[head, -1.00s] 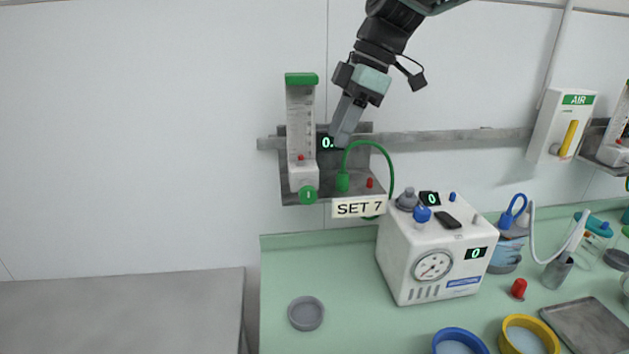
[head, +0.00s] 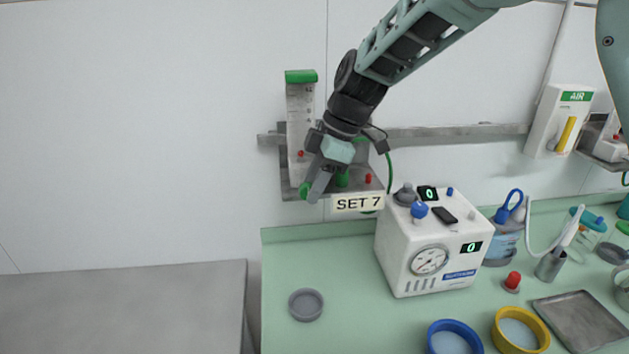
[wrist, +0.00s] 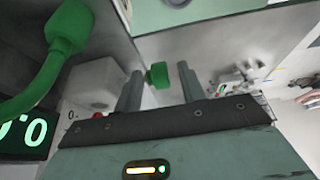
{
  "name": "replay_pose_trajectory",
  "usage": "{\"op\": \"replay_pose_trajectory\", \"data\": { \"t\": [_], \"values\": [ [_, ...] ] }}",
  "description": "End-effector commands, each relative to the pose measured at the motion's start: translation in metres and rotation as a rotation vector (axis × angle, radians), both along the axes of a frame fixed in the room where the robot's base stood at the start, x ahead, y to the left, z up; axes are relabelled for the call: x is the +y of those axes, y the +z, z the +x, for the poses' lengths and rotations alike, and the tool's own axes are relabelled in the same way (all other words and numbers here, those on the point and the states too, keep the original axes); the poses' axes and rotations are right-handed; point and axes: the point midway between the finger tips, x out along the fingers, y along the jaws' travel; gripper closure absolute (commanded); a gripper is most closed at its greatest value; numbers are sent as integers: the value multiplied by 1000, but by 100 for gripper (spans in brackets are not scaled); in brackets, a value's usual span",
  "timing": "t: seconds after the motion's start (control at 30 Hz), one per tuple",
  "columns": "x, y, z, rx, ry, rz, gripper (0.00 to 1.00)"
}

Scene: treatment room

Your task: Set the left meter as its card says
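The left meter (head: 300,108) is a clear scaled tube with a green cap on the wall rail. A red spot shows low in its tube. Its green knob (head: 304,190) is at the bottom, partly beside my gripper (head: 317,192). In the wrist view the knob (wrist: 158,76) shows between the two spread fingers of my gripper (wrist: 160,70), with a gap to each finger. The card (head: 358,203) below reads SET 7. The meter's digital display (wrist: 25,133) shows 0.0, partly cut off in the wrist view; my gripper hides it in the head view.
A green hose (wrist: 32,88) with a fitting runs close by my gripper. A white device (head: 430,260) with a gauge stands on the green counter, right of and below the meter. A grey dish (head: 306,305) lies on the counter. The wall to the left is clear.

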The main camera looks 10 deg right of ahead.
Motion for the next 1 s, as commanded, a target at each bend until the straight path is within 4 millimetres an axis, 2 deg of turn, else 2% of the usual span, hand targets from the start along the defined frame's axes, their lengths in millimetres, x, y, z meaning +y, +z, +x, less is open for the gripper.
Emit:
{"op": "replay_pose_trajectory", "data": {
  "t": [0.03, 0.17, 0.2, 0.63, 1.0],
  "values": [
    [0, 0, 0, 0, 0, 0, 60],
    [0, 0, 0, 1, 0, 0, 96],
    [0, 0, 0, 1, 0, 0, 99],
    [3, 4, -3, 7, 7, -65, 99],
    [10, 9, -4, 8, 10, -353, 99]
  ]
}}
